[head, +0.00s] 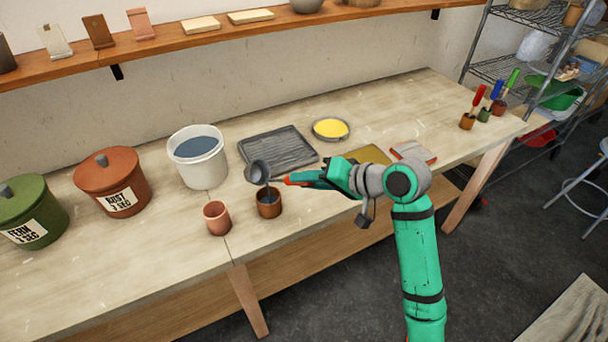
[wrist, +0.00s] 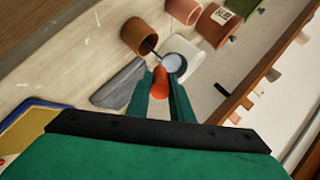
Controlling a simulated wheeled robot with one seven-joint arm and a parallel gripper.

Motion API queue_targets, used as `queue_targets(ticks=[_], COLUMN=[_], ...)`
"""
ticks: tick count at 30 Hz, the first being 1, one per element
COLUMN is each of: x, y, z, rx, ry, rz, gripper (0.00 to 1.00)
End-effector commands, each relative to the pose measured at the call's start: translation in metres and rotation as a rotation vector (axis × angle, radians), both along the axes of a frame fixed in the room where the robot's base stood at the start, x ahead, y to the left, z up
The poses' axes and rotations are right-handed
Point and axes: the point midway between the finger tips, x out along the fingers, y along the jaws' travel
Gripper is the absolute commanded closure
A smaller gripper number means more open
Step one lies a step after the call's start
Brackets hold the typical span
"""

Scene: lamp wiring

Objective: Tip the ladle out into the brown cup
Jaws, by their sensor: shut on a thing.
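My gripper (head: 308,179) is shut on the orange-red handle of the ladle (head: 258,172); the handle also shows between the fingers in the wrist view (wrist: 160,78). The grey ladle bowl is tilted just above the brown cup (head: 269,207), apart from its rim. A thin dark stream runs from the bowl down into the cup. The brown cup stands upright on the bench and also shows in the wrist view (wrist: 130,38). Dark contents show inside its mouth. How much is left in the bowl is hidden.
A pinkish cup (head: 216,219) stands close left of the brown cup. A white bucket (head: 203,172) of blue-grey liquid and a dark ridged tray (head: 280,147) stand behind. Lidded red (head: 113,185) and green (head: 31,213) pots are at left. A bowl of yellow (head: 331,129) is farther back.

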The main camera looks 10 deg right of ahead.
Motion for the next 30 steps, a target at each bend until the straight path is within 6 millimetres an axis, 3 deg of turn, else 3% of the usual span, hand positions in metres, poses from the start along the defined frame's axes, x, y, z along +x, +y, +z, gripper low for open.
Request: queue_targets(ticks=[30], x=[-0.01], y=[-0.011], z=[-0.05], rx=[0.217], ry=[-0.206], rz=[-0.001], gripper=[1.0])
